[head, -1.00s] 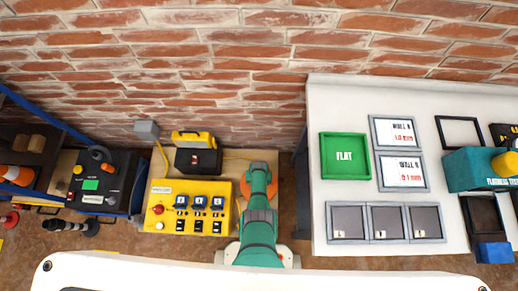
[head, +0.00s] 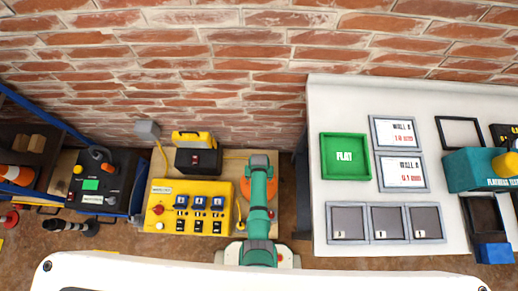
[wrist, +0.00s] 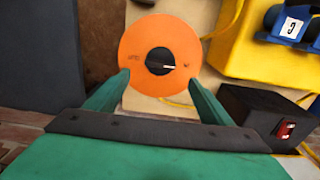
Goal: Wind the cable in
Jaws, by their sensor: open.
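An orange disc (wrist: 135,45) with a black round centre (wrist: 160,62) and a pale pointer mark lies ahead of my gripper (wrist: 158,80) in the wrist view. My gripper is open, with one green finger at each side of the disc's lower part; I cannot tell whether they touch it. In the head view the disc (head: 272,188) is mostly hidden behind my arm. A thin yellow cable (wrist: 178,99) shows beside the disc in the wrist view. In the head view a yellow cable (head: 236,154) runs along the board towards my arm.
A yellow switch panel (head: 165,187) stands left of my arm, with a black box (head: 199,160) with a red switch above it. A brick wall (head: 230,75) lies behind.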

